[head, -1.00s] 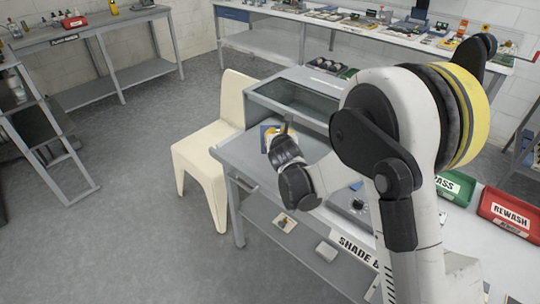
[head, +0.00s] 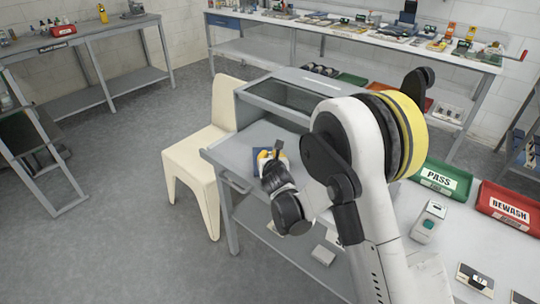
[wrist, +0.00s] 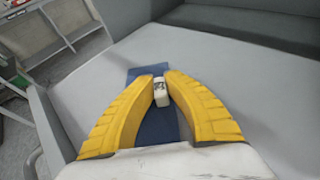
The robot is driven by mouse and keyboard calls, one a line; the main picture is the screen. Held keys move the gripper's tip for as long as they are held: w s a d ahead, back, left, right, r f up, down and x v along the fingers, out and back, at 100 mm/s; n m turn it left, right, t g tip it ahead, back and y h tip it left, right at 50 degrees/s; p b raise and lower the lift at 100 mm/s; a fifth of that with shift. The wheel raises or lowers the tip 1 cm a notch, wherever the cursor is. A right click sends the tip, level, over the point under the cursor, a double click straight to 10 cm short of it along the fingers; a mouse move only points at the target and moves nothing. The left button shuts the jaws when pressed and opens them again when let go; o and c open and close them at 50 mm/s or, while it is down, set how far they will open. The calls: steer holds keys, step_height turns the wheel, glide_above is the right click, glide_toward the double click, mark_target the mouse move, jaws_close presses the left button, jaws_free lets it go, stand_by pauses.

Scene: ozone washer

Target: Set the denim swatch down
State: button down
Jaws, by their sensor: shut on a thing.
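The denim swatch is a dark blue flat strip (wrist: 155,124) below and between my yellow fingers in the wrist view. A small white block with dark marks (wrist: 161,93) sits between the fingertips, over the swatch. My gripper (wrist: 161,88) is shut on this piece, which appears to belong to the swatch. In the head view my gripper (head: 266,160) is over the left part of the grey worktop (head: 232,153), with a bit of blue (head: 256,163) showing beside it. The swatch lies close over the worktop; I cannot tell whether it touches. My fingers hide part of it.
A raised glass-topped case (head: 285,98) stands at the worktop's back. A cream chair (head: 198,150) is at its left. To the right are a green PASS tray (head: 440,180), a red REWASH tray (head: 505,204) and a small device (head: 428,222). Worktop around the swatch looks bare.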

steer(key=c, duration=1.5)
jaws_free()
steer(key=shift+r, duration=0.1)
steer(key=p+v, duration=0.3)
steer(key=v, duration=0.9)
steer(key=shift+p, duration=0.3)
steer(key=s+d+r+m+g+h, duration=0.15)
steer(key=s+d+r+m, duration=0.25)
steer(key=d+r+m, duration=0.4)
steer(key=s+d+r+m+g+h, duration=0.1)
steer(key=s+d+r+m+g, duration=0.15)
steer(key=s+d+m, duration=0.55)
steer(key=s+d+r+m+g, duration=0.1)
steer(key=s+d+m, duration=0.1)
steer(key=s+m, duration=0.6)
steer(key=s+d+r+m+g, duration=0.1)
steer(key=s+d+m, duration=0.1)
steer(key=s+m, duration=0.6)
steer(key=m+y, duration=0.1)
steer(key=m, duration=0.4)
steer(key=shift+s+d, duration=0.25)
steer(key=shift+s, duration=0.1)
